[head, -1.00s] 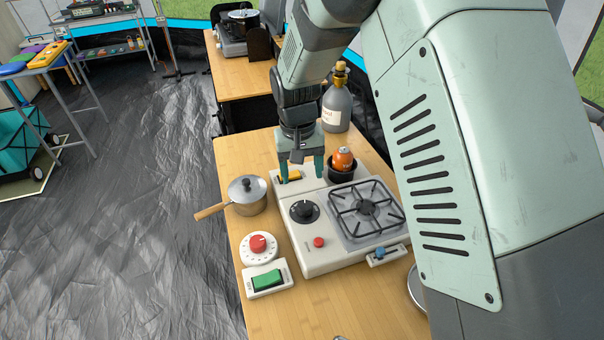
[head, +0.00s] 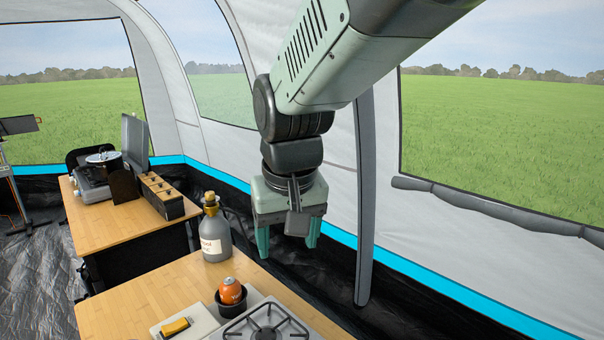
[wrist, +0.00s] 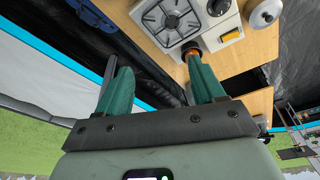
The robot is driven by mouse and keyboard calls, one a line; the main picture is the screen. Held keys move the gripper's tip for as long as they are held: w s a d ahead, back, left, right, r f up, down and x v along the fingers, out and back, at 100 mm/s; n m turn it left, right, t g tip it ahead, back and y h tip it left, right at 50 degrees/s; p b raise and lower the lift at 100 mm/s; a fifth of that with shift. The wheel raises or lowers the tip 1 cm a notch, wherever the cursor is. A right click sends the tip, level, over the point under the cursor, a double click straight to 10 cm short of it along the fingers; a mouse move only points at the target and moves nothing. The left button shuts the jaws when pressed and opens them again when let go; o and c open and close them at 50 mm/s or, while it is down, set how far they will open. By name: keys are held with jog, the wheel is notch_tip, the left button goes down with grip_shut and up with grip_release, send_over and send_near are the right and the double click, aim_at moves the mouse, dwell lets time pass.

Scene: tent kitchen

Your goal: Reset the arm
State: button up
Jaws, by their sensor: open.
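My gripper (head: 288,242) is open and empty, raised above the far right edge of the wooden table (head: 125,305) in the head view. Its two green fingers point down, apart, and touch nothing. In the wrist view my gripper (wrist: 160,85) shows both fingers spread with nothing between them. The white stove (wrist: 185,15) with its black grate lies beyond the fingers there.
A grey bottle (head: 215,240) with a cork stands near my gripper, to its left. An orange canister (head: 230,291) sits in a black cup by a yellow switch (head: 175,327). A second table (head: 115,210) stands behind. The tent wall and a pole (head: 365,200) are close on the right.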

jog(key=s+d+r+m+t, duration=0.1)
jog(key=s+d+r, duration=0.1)
jog(key=s+d, duration=0.4)
jog(key=s+d+r+m+t, duration=0.1)
jog(key=s+d+r+m, duration=0.1)
jog(key=s+d, duration=0.5)
jog(key=s, duration=0.2)
jog(key=shift+s+d+r+t+h, duration=0.2)
jog(key=shift+s+r+t+h, duration=0.1)
jog(key=shift+s+t, duration=0.1)
jog(key=shift+o, duration=0.5)
jog(key=shift+w, duration=0.1)
